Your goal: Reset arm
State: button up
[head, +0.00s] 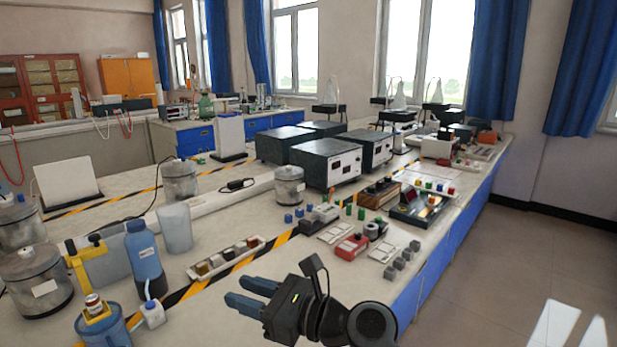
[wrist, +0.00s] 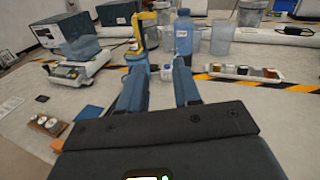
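My gripper (head: 252,293) is at the bottom middle of the head view, above the near part of the lab bench (head: 215,318). Its two blue fingers point left and are spread apart. In the wrist view my gripper (wrist: 160,85) shows its two fingers with a gap between them. Nothing is held between the fingers. A small white bottle (wrist: 167,72) shows beyond the gap, apart from the fingers as far as I can tell.
A blue bottle (head: 145,258), a yellow-handled blue vessel (head: 102,327) and metal canisters (head: 38,280) stand left of my gripper. A tray of small jars (head: 225,257) lies beyond it. Black-topped instruments (head: 325,160) stand farther back. Open floor (head: 510,270) lies right of the bench.

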jog(key=s+d+f+n+t+h, duration=0.1)
jog(key=s+d+f+t+h, duration=0.15)
jog(key=s+d+f, duration=0.35)
jog(key=s+d+f+n+t+h, duration=0.1)
jog(key=s+d+f+h, duration=0.2)
jog(key=f, duration=0.5)
jog(key=s+d+f+n+t+h, duration=0.1)
jog(key=s+d+f+n+h, duration=0.15)
jog(key=s+d, duration=0.35)
jog(key=s+d+f+n+t+h, duration=0.1)
jog(key=s+d+f+n+h, duration=0.15)
jog(key=s+d, duration=0.45)
jog(key=s+d+r+n+t+h, duration=0.1)
jog(key=s+d+r+n+h, duration=0.2)
jog(key=s, duration=0.4)
jog(key=s+d+r+n+h, duration=0.1)
jog(key=s+d+n, duration=0.3)
jog(key=s, duration=0.3)
jog(key=s+d+r+n+t+h, duration=0.1)
jog(key=s+d+r+n, duration=0.1)
jog(key=s+r+n, duration=0.5)
notch_tip(320, 180, up, 4)
jog(key=shift+s+d+f+n, duration=0.15)
jog(key=shift+s+n, duration=0.15)
jog(key=shift+s, duration=0.85)
